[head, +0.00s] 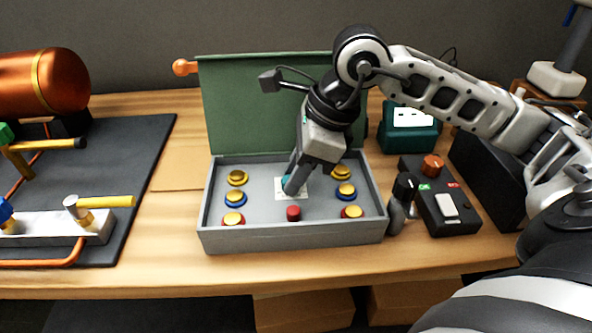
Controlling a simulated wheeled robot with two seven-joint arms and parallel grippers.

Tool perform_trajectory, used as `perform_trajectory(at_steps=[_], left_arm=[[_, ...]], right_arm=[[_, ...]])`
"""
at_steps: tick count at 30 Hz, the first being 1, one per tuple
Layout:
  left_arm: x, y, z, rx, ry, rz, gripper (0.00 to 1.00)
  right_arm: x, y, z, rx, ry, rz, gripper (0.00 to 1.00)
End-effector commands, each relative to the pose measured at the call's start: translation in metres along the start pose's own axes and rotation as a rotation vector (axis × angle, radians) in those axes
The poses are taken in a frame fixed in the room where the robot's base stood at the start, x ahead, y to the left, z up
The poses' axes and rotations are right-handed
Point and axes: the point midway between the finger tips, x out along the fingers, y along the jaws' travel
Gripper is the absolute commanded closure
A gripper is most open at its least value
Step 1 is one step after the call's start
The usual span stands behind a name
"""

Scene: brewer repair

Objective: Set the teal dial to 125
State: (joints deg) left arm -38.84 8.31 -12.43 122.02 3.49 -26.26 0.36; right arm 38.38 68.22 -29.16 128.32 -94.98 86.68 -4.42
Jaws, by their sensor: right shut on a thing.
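The teal dial (285,183) sits on a white scale plate (279,194) near the middle of a grey open box (290,241). My right gripper (290,187) points down into the box and is shut on the teal dial. It hides most of the dial and much of the scale, so the dial's setting cannot be read. My left gripper is not in view.
Several yellow-topped buttons (234,219) and a red knob (293,213) surround the dial. The green lid (252,110) stands up behind. A black control box (452,222) and a dark cylinder (396,216) are at right; a dark mat (125,170) with copper pipework is at left.

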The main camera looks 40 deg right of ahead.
Motion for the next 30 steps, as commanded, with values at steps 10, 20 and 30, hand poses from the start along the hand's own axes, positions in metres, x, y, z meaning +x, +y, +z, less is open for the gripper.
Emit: perform_trajectory(at_steps=[10,20,30], left_arm=[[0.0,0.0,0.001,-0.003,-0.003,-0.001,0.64],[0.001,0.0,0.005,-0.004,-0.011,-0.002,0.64],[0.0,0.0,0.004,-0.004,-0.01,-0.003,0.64]], right_arm=[[-0.001,-0.001,0.0,-0.001,0.0,-0.003,0.53],[-0.007,-0.001,0.0,-0.001,0.0,-0.003,0.53],[-0.078,-0.002,0.001,-0.001,-0.004,-0.009,0.53]])
